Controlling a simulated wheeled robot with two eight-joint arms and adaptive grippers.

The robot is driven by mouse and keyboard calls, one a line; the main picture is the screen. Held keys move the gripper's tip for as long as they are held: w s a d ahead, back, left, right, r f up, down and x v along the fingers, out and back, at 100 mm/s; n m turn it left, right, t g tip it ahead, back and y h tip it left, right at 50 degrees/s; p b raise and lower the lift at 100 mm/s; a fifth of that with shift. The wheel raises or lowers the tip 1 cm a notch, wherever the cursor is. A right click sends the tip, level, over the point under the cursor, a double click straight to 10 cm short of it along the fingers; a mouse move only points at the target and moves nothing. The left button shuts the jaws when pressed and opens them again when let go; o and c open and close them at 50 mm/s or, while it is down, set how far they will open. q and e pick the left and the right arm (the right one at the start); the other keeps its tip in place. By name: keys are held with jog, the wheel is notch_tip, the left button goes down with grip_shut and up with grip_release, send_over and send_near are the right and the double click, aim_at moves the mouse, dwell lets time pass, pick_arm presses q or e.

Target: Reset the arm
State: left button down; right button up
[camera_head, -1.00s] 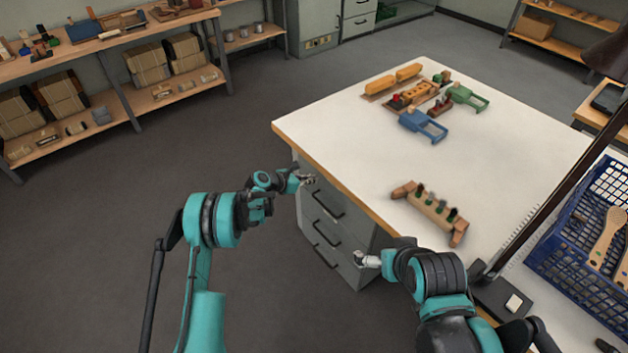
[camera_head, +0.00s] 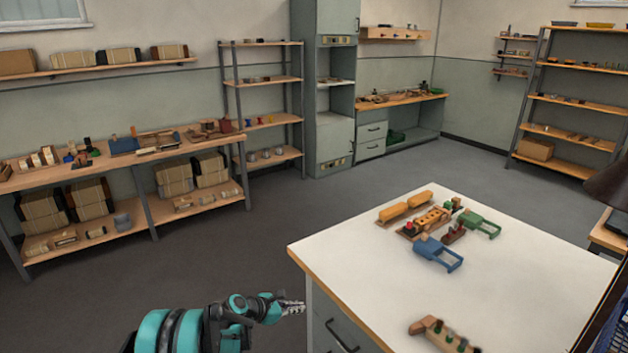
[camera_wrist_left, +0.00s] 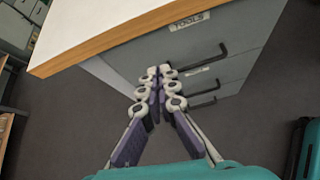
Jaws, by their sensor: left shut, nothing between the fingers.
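My left gripper (camera_head: 292,307) is at the bottom of the head view, just left of the white-topped workbench (camera_head: 390,285), beside its drawer side. In the left wrist view the left gripper (camera_wrist_left: 159,73) points at the grey drawer unit (camera_wrist_left: 215,55), whose top drawer has a TOOLS label. The fingers are together and hold nothing. I cannot tell from these views whether the fingertips touch the drawers; they appear apart from them. My right gripper is out of the head view now.
Shelves (camera_head: 120,148) line the left wall. The dark floor (camera_head: 255,220) left of the bench is clear.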

pick_arm(q)
jog(key=s+a+r+m+y, duration=0.2)
jog(key=s+r+m, duration=0.4)
jog(key=s+r, duration=0.3)
jog(key=s+a+r+m+y, duration=0.3)
jog(key=s+r+m, duration=0.3)
jog(key=s+r, duration=0.3)
jog(key=s+a+m+y, duration=0.2)
jog(key=s+m, duration=0.3)
jog(key=s, duration=0.5)
jog(key=s+a+m+y, duration=0.2)
jog(key=s+a+m, duration=0.3)
jog(key=s, duration=0.5)
jog(key=shift+s+r+m, duration=0.15)
jog(key=shift+s+m, duration=0.05)
jog(key=shift+m, duration=0.6)
